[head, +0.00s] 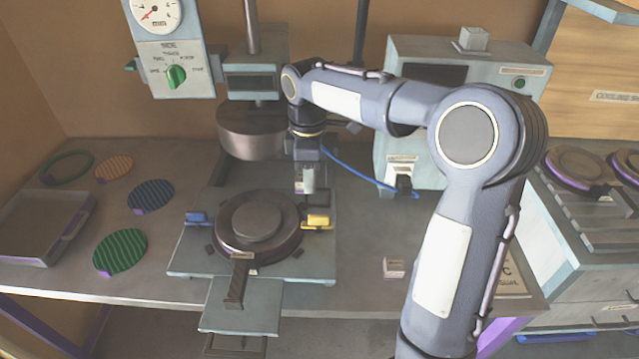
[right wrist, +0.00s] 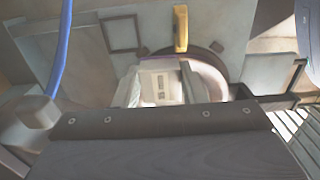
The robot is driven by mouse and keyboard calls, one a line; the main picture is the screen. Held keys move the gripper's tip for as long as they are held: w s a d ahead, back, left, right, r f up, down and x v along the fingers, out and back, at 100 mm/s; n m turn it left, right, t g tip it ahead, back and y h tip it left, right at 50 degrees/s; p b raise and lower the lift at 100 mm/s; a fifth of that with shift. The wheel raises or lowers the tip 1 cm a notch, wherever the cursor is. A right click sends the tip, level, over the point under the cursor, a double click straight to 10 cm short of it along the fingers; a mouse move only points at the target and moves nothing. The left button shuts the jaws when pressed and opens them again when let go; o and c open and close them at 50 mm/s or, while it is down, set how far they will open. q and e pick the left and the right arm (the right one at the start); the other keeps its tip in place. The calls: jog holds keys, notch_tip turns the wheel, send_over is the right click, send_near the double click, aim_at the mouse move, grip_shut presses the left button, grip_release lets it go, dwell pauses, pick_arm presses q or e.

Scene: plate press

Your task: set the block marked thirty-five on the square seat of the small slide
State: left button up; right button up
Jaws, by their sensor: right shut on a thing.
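My right gripper (head: 306,183) points down at the right rear of the press plate. In the right wrist view its fingers (right wrist: 161,84) are shut on a small pale block (right wrist: 158,88) with dark marking, too small to read. A dark square outline (right wrist: 122,33), apparently the square seat of the small slide, lies beside the held block, apart from it in the picture. In the head view that spot is partly hidden behind the gripper. My left gripper is not in view.
A round dark plate (head: 258,222) sits on the press base, with a yellow clamp (head: 317,222) near the gripper and a blue clamp (head: 197,218). Another small pale block (head: 393,267) lies on the bench. A blue cable (head: 355,174) runs behind.

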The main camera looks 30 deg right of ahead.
jog(key=w+d+f, duration=0.1)
jog(key=f, duration=0.1)
jog(key=w+d+f, duration=0.1)
jog(key=d+f, duration=0.1)
jog(key=w+d+f, duration=0.2)
jog(key=shift+w+d+f+p, duration=0.1)
jog(key=shift+f+p, duration=0.15)
jog(key=shift+p, duration=0.05)
jog(key=shift+w+d+f, duration=0.1)
jog(key=shift+f, duration=1.6)
jog(key=shift+f, duration=0.15)
jog(key=o, duration=1.1)
jog(key=shift+o, duration=0.2)
